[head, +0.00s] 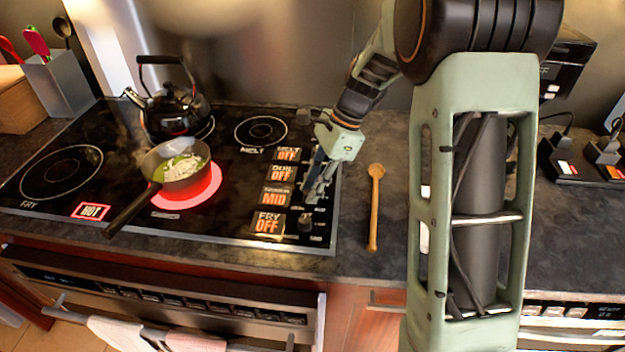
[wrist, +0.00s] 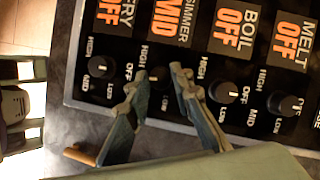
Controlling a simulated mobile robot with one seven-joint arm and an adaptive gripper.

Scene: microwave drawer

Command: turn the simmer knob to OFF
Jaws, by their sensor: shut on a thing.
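The simmer knob (wrist: 160,83) is between my gripper's fingertips (wrist: 159,78) in the wrist view. The gripper is shut on it, and the fingers hide much of its sides. The simmer display (head: 275,196) reads MID in orange; in the wrist view the simmer display (wrist: 171,18) also shows MID. In the head view my gripper (head: 314,190) reaches down onto the knob strip at the cooktop's right edge and covers the simmer knob.
The fry knob (wrist: 102,66), boil knob (wrist: 223,92) and melt knob (wrist: 284,105) stand close beside; their displays read OFF. A pan (head: 178,172) with food sits on a glowing red burner. A kettle (head: 172,108) stands behind it. A wooden spoon (head: 374,210) lies right of the cooktop.

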